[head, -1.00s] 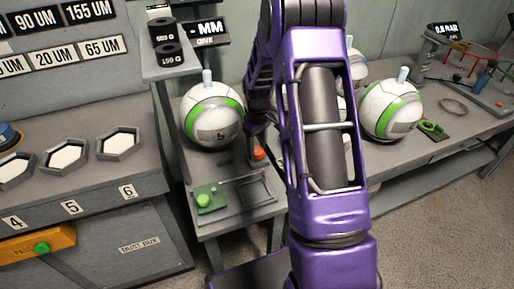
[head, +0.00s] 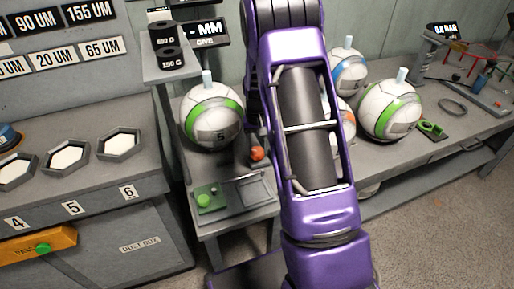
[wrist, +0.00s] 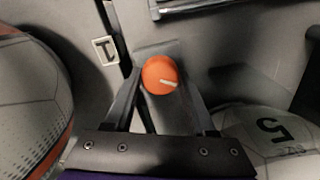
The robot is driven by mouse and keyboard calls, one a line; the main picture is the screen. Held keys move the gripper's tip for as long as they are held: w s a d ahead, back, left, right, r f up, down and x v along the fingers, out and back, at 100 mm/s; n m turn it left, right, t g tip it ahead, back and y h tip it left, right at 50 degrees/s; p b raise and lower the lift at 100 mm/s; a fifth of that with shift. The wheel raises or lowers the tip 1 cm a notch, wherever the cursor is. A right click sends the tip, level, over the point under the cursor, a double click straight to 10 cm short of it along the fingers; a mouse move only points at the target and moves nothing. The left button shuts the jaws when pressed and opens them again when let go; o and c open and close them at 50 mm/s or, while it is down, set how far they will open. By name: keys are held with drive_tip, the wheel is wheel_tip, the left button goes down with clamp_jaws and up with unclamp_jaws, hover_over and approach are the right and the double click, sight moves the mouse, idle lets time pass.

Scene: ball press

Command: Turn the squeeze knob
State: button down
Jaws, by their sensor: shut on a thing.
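In the head view the orange knob (head: 257,154) shows just left of my purple arm, beside a white ball with a green stripe (head: 211,116). My gripper is hidden behind the arm there.
A ball marked 5 (wrist: 272,135) is close on the right in the wrist view, and an orange-striped ball (wrist: 30,105) on the left. A green button (head: 204,200) sits on the panel in front. More balls (head: 390,110) stand on the right bench.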

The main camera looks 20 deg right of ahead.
sight(257, 150)
drive_tip(key=c, duration=1.6)
unclamp_jaws()
drive_tip(key=shift+m, duration=0.3)
drive_tip(key=c, duration=1.6)
unclamp_jaws()
drive_tip(key=shift+c, duration=1.2)
unclamp_jaws()
wheel_tip(257, 150, up, 18)
drive_tip(key=p, duration=0.2)
drive_tip(key=shift+f+p, duration=0.25)
drive_tip(key=shift+p, duration=0.05)
